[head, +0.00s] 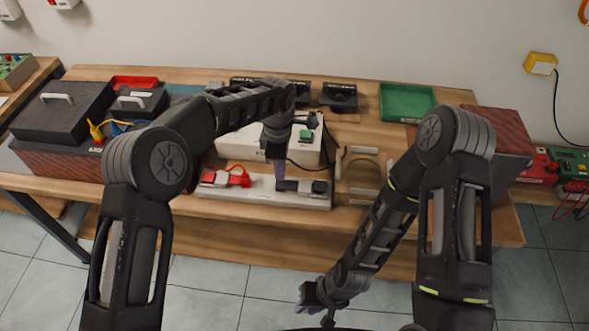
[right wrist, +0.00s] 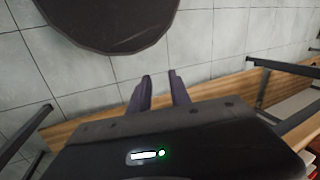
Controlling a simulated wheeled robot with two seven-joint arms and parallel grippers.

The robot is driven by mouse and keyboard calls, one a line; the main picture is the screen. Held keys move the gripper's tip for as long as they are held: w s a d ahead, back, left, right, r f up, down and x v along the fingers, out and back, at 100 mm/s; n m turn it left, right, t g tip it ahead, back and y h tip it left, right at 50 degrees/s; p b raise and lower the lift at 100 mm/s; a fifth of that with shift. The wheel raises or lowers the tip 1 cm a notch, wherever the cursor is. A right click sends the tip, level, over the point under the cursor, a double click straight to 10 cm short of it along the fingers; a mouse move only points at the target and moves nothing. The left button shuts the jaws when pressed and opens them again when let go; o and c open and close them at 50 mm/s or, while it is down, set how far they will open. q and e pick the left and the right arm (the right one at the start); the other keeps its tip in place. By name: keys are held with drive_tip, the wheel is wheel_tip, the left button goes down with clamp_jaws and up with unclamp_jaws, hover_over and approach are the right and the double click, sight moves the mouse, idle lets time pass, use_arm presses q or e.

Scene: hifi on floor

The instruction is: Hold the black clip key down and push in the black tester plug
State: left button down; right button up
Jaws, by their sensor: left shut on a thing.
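A white strip (head: 262,198) at the front of the bench bears a red clip (head: 226,178) on its left and a black clip with its key (head: 318,187) on its right. My left gripper (head: 279,178) points down just at the left end of the black clip. It is shut on what looks like the black tester plug, mostly hidden by the fingers; a thin black lead (head: 305,168) runs from there. I cannot tell whether the plug touches the clip. My right gripper (head: 309,294) is low in front of the bench; its fingers (right wrist: 160,92) are apart and empty.
A white box (head: 238,152) with a green part on top stands behind the strip. A tan arched stand (head: 362,180) is to its right, a green tray (head: 405,102) at the back. Dark boxes (head: 62,108) fill the left. The floor before the bench is clear.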

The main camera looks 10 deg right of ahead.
drive_tip(key=w+r, duration=0.1)
drive_tip(key=w, duration=0.2)
drive_tip(key=w+d+r+n, duration=0.1)
drive_tip(key=w, duration=0.2)
drive_tip(key=w+d+r+n, duration=0.1)
drive_tip(key=w+r, duration=0.1)
drive_tip(key=w, duration=0.1)
drive_tip(key=shift+d+r, duration=0.1)
clamp_jaws()
drive_tip(key=w+d+r+n, duration=0.3)
drive_tip(key=w+r+n, duration=0.2)
drive_tip(key=r, duration=0.4)
drive_tip(key=w+d+r+n, duration=0.3)
drive_tip(key=w+r+n, duration=0.2)
drive_tip(key=w+r, duration=0.2)
drive_tip(key=w+d+r+n+h, duration=0.1)
drive_tip(key=w+d+r+n, duration=0.2)
drive_tip(key=w+r, duration=0.3)
drive_tip(key=shift+w+r+n, duration=0.15)
drive_tip(key=shift+r+n, duration=0.75)
drive_tip(key=shift+r, duration=1.55)
drive_tip(key=shift+d, duration=0.1)
